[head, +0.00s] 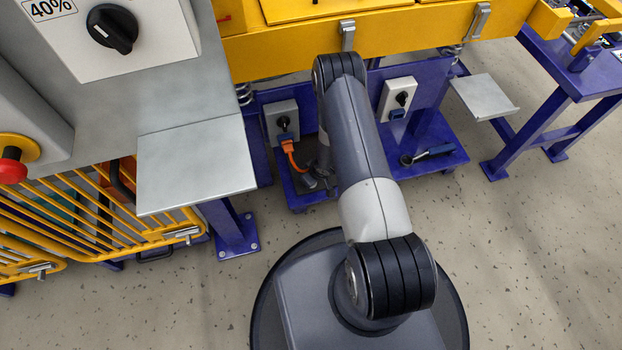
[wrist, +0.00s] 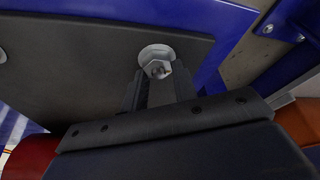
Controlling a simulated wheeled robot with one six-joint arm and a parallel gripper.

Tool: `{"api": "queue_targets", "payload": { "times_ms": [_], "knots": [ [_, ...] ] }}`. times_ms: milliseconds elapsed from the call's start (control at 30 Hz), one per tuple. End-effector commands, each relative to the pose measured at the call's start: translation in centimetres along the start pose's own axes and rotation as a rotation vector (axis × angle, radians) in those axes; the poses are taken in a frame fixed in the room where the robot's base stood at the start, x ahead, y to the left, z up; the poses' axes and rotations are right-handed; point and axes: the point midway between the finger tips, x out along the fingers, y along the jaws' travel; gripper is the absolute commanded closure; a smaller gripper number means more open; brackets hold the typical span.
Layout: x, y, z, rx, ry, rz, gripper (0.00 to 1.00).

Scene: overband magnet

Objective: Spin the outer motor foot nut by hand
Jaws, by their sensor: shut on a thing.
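The outer motor foot nut (wrist: 154,57) is a silver hex nut on a round washer, with a threaded stud end showing in its middle. It sits at the edge of a dark grey plate, beside a blue frame, in the wrist view. My gripper (wrist: 160,84) is shut on the nut, its two dark fingers reaching it from below in the picture. The fingertips partly cover its near side. In the head view my arm reaches down to the blue base under the yellow housing and hides the nut and most of the gripper.
A ratchet wrench (head: 428,154) lies on the blue base plate at right. A grey switch box with an orange plug (head: 287,146) stands left of my arm, another switch box (head: 398,98) right. A yellow barred guard (head: 90,225) stands at left.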

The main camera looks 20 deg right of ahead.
Motion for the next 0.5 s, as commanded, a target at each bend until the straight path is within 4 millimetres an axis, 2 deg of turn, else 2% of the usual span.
{"api": "queue_targets", "payload": {
  "times_ms": [500],
  "knots": [
    [-0.08,0.1,-0.15,-0.254,0.003,-0.091,1.0]
  ]
}}
